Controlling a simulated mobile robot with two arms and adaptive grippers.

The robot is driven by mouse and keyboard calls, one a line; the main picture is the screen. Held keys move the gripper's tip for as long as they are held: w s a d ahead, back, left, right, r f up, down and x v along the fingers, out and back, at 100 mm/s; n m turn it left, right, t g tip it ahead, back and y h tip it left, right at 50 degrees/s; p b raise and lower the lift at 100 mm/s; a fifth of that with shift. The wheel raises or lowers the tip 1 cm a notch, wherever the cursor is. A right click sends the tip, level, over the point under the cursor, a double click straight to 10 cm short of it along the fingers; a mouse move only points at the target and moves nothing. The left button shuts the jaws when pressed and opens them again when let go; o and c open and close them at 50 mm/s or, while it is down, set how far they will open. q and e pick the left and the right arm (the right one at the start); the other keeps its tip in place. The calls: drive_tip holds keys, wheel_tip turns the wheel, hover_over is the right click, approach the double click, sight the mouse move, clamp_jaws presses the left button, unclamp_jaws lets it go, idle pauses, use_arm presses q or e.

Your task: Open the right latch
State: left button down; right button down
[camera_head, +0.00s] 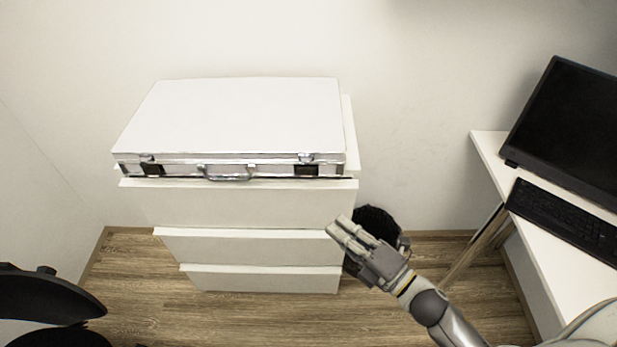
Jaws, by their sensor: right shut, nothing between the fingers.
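A white case (235,115) with metal edges lies flat on top of a white drawer cabinet (240,205). Its front side faces me. The right latch (306,159) is on the front edge near the right corner, above a dark plate; whether it is open or fastened is too small to tell. The left latch (149,160) is near the left corner, and a grey handle (226,174) is between them. My right gripper (338,228) is shut and empty, in front of the cabinet's right side, lower in the picture than the right latch and apart from it. My left gripper is not in view.
A white desk (555,262) with a black monitor (575,120) and keyboard (568,222) stands on the right. A black round object (378,219) is behind my right gripper. A black object, perhaps a chair (45,295), is at lower left. Wooden floor (130,270) shows between.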

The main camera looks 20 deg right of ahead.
sight(306, 172)
drive_tip(key=shift+w, duration=0.1)
drive_tip(key=w+d+p+x, duration=0.1)
drive_tip(key=p+x, duration=0.3)
drive_tip(key=x, duration=0.8)
drive_tip(key=shift+w+d, duration=0.5)
drive_tip(key=shift+r, duration=0.15)
drive_tip(key=p, duration=0.2)
drive_tip(key=shift+w+d+r+m+g+p, duration=0.1)
drive_tip(key=shift+w+r+m+g+p, duration=0.2)
drive_tip(key=shift+m, duration=0.1)
